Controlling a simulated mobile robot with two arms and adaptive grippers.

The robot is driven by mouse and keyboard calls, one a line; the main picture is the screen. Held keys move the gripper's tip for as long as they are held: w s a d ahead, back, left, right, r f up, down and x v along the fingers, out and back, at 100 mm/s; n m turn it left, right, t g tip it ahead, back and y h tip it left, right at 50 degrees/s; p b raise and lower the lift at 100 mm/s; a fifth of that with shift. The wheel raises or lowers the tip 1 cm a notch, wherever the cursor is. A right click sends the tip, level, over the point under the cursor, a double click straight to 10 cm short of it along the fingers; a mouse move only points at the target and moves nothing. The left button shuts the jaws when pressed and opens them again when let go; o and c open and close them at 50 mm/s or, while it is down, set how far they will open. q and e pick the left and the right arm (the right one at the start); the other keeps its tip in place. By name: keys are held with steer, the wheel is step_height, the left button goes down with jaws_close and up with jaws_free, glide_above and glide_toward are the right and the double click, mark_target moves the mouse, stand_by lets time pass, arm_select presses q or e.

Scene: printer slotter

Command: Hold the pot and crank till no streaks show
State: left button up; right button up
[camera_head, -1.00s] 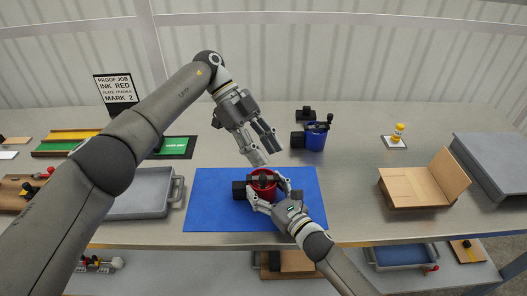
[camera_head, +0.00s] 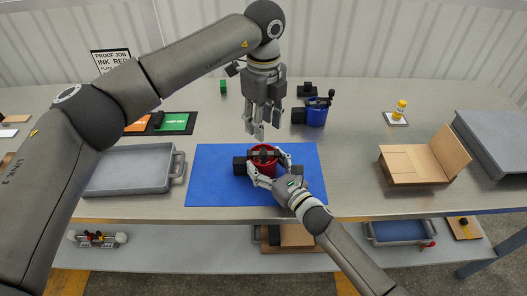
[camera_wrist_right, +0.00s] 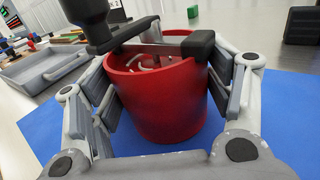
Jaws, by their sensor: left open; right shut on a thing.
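The red pot (camera_head: 265,169) stands upright on the blue mat (camera_head: 215,180) in the head view, with a dark crank assembly across its top. In the right wrist view the red pot (camera_wrist_right: 160,105) is large, with a metal bar, a black block (camera_wrist_right: 199,43) and a dark upright crank grip (camera_wrist_right: 86,12) above its rim. My right gripper (camera_head: 270,168) is shut around the pot's sides from the front right. My left gripper (camera_head: 257,132) is open and empty, fingers pointing down, just behind the pot in the picture and apart from the crank. The pot's inside is mostly hidden.
A blue pot with a black crank (camera_head: 316,114) stands behind right. A grey tray (camera_head: 130,171) lies left, orange and green cards (camera_head: 174,122) behind it. A yellow bottle (camera_head: 401,107), cardboard stand (camera_head: 410,164) and grey box (camera_head: 495,140) are right. The mat's sides are clear.

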mark_target(263, 152)
arm_select(q)
step_height(263, 152, down, 11)
steer(key=shift+r, duration=0.15)
jaws_close()
stand_by(0.4)
